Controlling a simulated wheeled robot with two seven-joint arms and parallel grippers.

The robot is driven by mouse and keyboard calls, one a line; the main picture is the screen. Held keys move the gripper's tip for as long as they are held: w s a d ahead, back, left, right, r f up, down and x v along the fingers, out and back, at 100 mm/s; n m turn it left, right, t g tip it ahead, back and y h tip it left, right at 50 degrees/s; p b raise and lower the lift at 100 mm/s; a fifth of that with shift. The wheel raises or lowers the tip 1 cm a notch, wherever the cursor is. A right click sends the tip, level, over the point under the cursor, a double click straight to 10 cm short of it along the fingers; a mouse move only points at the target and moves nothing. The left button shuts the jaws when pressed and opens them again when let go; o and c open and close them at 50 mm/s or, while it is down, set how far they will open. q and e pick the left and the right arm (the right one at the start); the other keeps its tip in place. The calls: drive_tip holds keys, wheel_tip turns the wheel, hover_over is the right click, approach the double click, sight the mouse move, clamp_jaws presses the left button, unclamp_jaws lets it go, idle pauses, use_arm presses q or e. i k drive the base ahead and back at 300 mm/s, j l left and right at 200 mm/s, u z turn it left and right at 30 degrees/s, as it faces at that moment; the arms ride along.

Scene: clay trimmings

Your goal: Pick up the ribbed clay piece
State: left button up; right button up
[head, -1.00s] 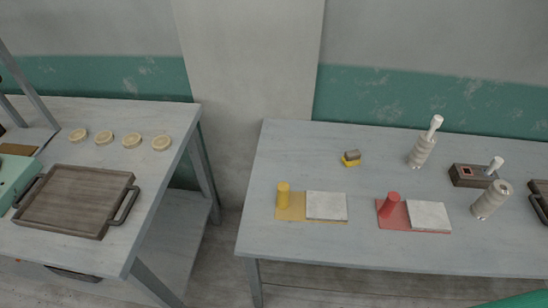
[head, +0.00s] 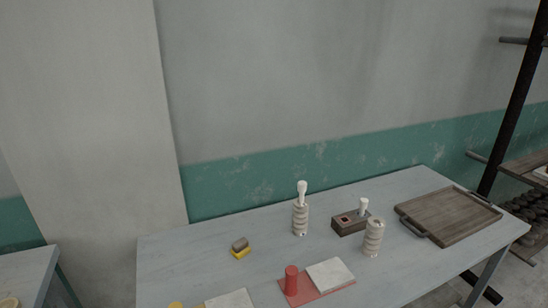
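Two pale ribbed pieces stand upright on the grey table (head: 205,269). One ribbed piece (head: 300,219) has a white knobbed stick rising from its top. The other ribbed piece (head: 373,240) stands further right and nearer, with a dark opening in its top and no stick. They are apart, with a dark box between and behind them. I cannot tell which one the task means. Neither of my grippers is in view.
A dark box (head: 344,226) with a white-headed stick stands near the pieces. A wooden tray (head: 445,214) lies at right. A red cylinder (head: 291,279) and pale slab (head: 330,274) are in front. A small grey piece (head: 240,244) rests on a yellow base. A rack (head: 512,110) stands far right.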

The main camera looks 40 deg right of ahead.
sight(376, 225)
drive_tip(key=z, duration=1.9)
drive_tip(key=i+l+z, duration=0.55)
drive_tip(key=i+l, duration=0.2)
